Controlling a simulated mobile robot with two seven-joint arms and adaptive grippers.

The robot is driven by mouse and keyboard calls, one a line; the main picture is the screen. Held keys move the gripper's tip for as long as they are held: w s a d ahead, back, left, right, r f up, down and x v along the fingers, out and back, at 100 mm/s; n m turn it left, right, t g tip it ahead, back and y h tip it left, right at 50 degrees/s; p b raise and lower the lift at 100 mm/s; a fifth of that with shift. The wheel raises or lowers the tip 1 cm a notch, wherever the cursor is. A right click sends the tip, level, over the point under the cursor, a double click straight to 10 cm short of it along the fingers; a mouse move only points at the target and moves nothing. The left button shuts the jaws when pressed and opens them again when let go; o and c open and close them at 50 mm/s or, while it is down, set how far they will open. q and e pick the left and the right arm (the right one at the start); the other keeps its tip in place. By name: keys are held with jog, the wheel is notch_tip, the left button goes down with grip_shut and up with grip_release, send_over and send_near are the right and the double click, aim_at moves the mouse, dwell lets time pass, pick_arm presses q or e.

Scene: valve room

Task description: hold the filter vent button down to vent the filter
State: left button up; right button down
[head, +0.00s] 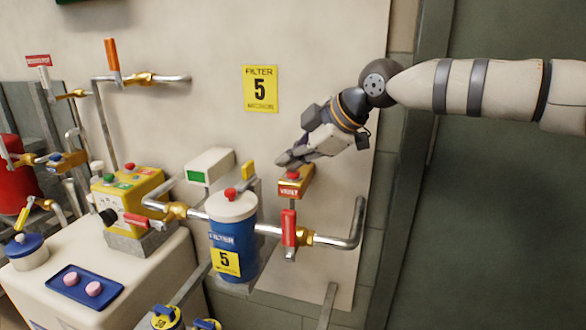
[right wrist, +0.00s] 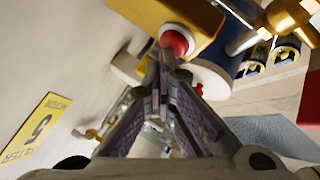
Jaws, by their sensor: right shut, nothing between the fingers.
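The vent button (head: 292,174) is a red cap on top of a small yellow box (head: 296,186) with a red "VENT" label, right of the blue filter (head: 232,238). My right gripper (head: 283,160) is shut and empty, its tips just above and left of the button. In the right wrist view, the closed fingertips (right wrist: 168,60) overlap the lower edge of the red button (right wrist: 175,42). I cannot tell whether they touch it or whether it is pressed. My left gripper is not in view.
A red-handled valve (head: 289,228) and pipe stand just below the vent box. A grey-white box with a green screen (head: 208,167) stands left of it. The yellow control box (head: 128,195) and blue tray (head: 86,287) sit further left. The wall behind carries a yellow filter sign (head: 260,89).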

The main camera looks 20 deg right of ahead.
aim_at(291, 173)
dwell(0.4)
jog(key=shift+r+p, duration=0.3)
jog(key=shift+r, duration=0.75)
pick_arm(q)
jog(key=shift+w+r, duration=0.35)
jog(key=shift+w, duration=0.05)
pick_arm(e)
jog(key=shift+f, duration=0.1)
